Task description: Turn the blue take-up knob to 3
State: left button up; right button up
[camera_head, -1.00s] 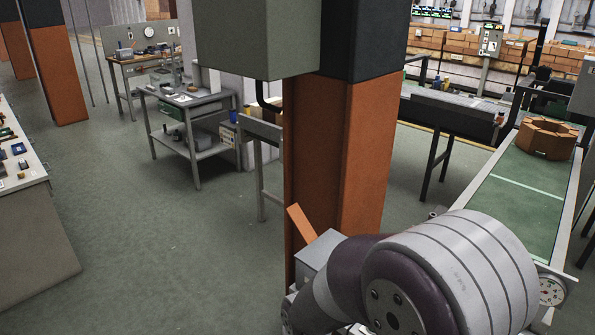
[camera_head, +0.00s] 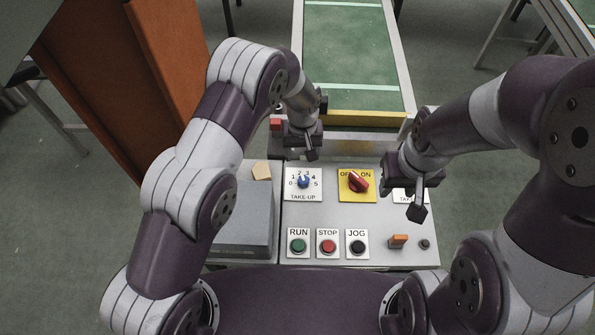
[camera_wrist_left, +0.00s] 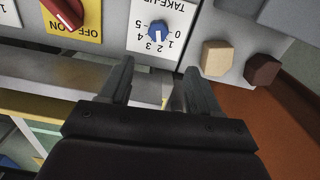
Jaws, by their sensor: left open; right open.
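The blue take-up knob (camera_head: 303,182) sits on a white plate marked 0 to 5 at the upper left of the grey control panel. It also shows in the left wrist view (camera_wrist_left: 158,31), upside down, where a pale mark on it faces the numbers; I cannot read exactly which one. My left gripper (camera_head: 310,152) is open and empty, over the panel's far edge just beyond the knob. In the left wrist view its two fingers (camera_wrist_left: 157,80) stand apart, with the knob between and ahead of them, untouched. My right gripper (camera_head: 417,208) is open and empty over the panel's right side.
Beside the knob is a red OFF/ON switch (camera_head: 357,182) on a yellow plate. RUN (camera_head: 298,246), STOP (camera_head: 328,246) and JOG (camera_head: 357,247) buttons line the near side. A small orange lever (camera_head: 398,241) is at right. A green conveyor (camera_head: 350,50) lies beyond.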

pick_arm(q)
jog(key=p, duration=0.3)
send_over(303, 178)
jog(key=f, duration=0.6)
jog(key=shift+s+d+f, duration=0.25)
jog(key=shift+s, duration=0.1)
jog(key=f, duration=0.3)
jog(key=w+f, duration=0.1)
jog(key=shift+a+f, duration=0.25)
jog(key=shift+f, duration=0.05)
jog(key=shift+s+d+r, duration=0.1)
jog(key=shift+s, duration=0.15)
jog(key=shift+w, duration=0.1)
jog(key=c, duration=1)
pick_arm(e)
jog(key=r, duration=0.1)
jog(key=s+r, duration=0.1)
jog(key=r, duration=0.1)
jog(key=shift+s+d+r, duration=0.2)
jog(key=shift+d+r, duration=0.15)
